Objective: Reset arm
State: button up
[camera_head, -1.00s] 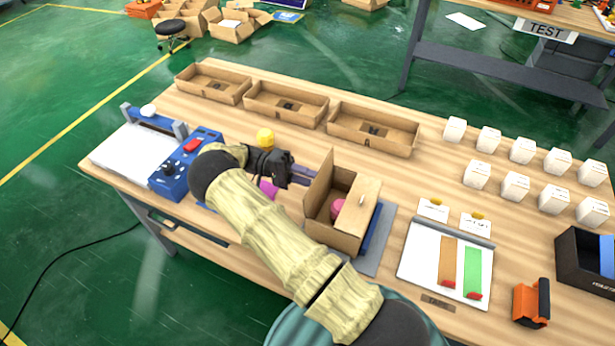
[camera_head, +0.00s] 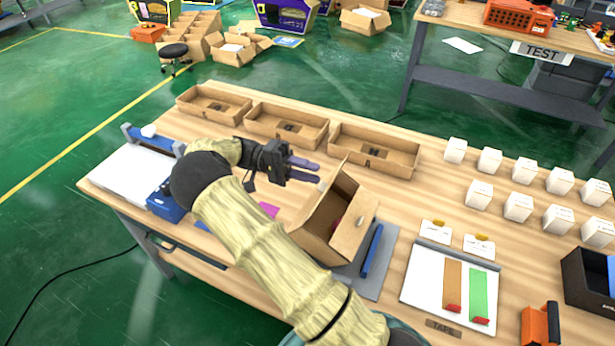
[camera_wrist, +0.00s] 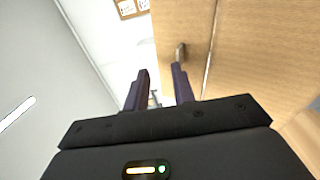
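My gripper (camera_head: 303,170) is raised over the middle of the table. Its two dark purple fingers are apart in the wrist view (camera_wrist: 160,92), with nothing clearly held between them. An open cardboard box (camera_head: 325,222) is just right of the fingertips and stands tilted over the grey mat. A cardboard panel (camera_wrist: 245,50) fills the right of the wrist view, close to the right finger; I cannot tell whether they touch. My arm hides part of the blue control box (camera_head: 165,198).
Three cardboard trays (camera_head: 285,125) line the back edge. Several white boxes (camera_head: 518,206) stand at the right. A clipboard (camera_head: 420,285), an orange tape dispenser (camera_head: 540,325) and a black bin (camera_head: 590,275) are at front right. A blue bar (camera_head: 372,250) lies on the grey mat (camera_head: 388,262).

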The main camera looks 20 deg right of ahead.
dwell(0.3)
notch_tip(320, 180, up, 10)
jog(key=p, duration=1)
